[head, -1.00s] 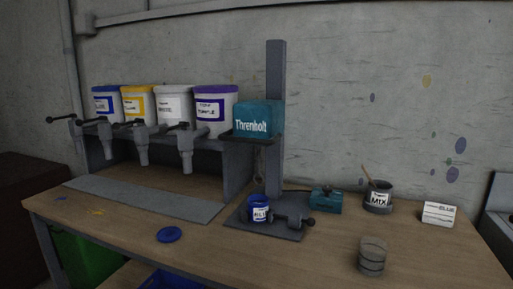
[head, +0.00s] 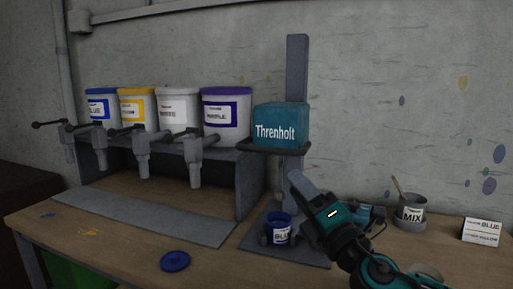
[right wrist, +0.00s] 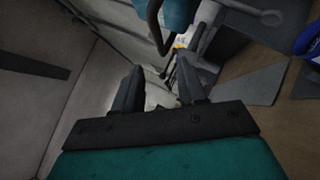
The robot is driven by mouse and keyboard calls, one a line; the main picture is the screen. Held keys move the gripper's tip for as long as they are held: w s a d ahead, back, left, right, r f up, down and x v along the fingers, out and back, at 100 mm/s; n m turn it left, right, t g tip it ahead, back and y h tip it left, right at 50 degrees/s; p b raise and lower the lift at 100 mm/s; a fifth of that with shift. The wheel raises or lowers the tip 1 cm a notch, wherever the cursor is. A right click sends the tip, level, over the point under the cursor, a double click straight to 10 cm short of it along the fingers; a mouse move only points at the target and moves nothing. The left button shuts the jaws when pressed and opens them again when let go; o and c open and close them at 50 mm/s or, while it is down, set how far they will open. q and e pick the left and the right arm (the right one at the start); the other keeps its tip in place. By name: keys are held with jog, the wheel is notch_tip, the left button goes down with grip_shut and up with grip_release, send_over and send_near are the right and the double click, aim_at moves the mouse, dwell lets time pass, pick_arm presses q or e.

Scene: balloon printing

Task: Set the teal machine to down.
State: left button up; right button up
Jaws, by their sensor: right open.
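The teal machine (head: 282,126), labelled Threnholt, sits in a dark bracket high on a grey column (head: 297,70). Its teal housing also shows at the top of the right wrist view (right wrist: 178,14). An open blue can (head: 278,230) stands on the grey base plate (head: 252,240) below it. My right gripper (head: 296,178) is open and empty, in front of the column, below the teal housing and above the can. Its two fingers stand apart in the right wrist view (right wrist: 160,84). My right forearm hides part of the base. My left gripper is out of view.
Paint buckets (head: 227,118) stand on a rack with taps at the left. A blue lid (head: 175,261) lies on the table front. A small teal box (head: 365,213) is partly behind my right gripper. A MIX pot (head: 410,212) and a BLUE card (head: 481,231) stand at the right.

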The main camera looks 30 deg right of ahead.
aim_at(269, 150)
jog(key=p+x, duration=0.3)
jog(key=x, duration=0.8)
jog(key=shift+r+p, duration=0.25)
jog(key=shift+p, duration=0.05)
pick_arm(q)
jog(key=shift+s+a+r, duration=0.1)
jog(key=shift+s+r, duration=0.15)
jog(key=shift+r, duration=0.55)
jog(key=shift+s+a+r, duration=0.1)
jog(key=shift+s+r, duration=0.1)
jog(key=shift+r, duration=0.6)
pick_arm(e)
jog(key=shift+w+r, duration=0.15)
jog(key=shift+w, duration=0.5)
jog(key=shift+c, duration=0.4)
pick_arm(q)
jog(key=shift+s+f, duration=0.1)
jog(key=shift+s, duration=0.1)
pick_arm(e)
grip_shut()
